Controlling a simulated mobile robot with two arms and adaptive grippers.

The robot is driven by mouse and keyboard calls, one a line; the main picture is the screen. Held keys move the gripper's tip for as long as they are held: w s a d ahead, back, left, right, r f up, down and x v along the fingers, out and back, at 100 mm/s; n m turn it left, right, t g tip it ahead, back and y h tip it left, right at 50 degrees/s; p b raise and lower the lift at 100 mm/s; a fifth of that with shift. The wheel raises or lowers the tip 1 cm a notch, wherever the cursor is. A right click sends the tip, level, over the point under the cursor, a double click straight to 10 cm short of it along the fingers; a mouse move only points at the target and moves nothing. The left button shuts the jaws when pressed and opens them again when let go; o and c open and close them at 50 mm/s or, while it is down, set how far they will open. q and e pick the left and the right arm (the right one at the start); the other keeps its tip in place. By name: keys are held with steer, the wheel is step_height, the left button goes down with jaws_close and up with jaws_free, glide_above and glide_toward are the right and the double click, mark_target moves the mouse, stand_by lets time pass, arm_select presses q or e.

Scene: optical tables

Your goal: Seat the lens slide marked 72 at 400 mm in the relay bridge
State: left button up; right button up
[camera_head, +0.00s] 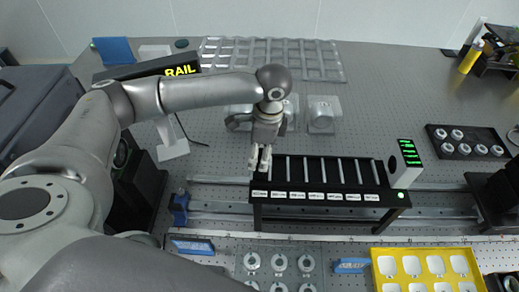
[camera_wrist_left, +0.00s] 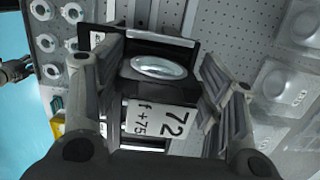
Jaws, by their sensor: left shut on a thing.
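The lens slide (camera_wrist_left: 160,115) shows in the left wrist view, with a clear oval lens and a white label reading 72 and f +75. My left gripper (camera_wrist_left: 158,80) is shut on it, one finger on each side. In the head view my left gripper (camera_head: 260,160) points down over the left end of the relay bridge (camera_head: 331,205), a black stand with several pale bars and a row of white labels. The slide is hard to make out there. I cannot tell whether it touches the bridge; the label figures are too small to read. My right gripper is out of view.
A small box with a green display (camera_head: 409,153) stands at the bridge's right end. A black tray (camera_head: 466,153) is at the right, a yellow tray (camera_head: 425,284) at the front right.

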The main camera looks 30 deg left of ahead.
arm_select(q)
steer(key=shift+f, duration=0.15)
steer(key=o, duration=1.2)
steer(key=shift+o, duration=0.6)
steer(key=shift+r+p, duration=0.3)
steer(key=shift+p, duration=0.05)
steer(key=shift+r+p, duration=1)
steer(key=shift+p, duration=0.05)
steer(key=shift+r, duration=3.7)
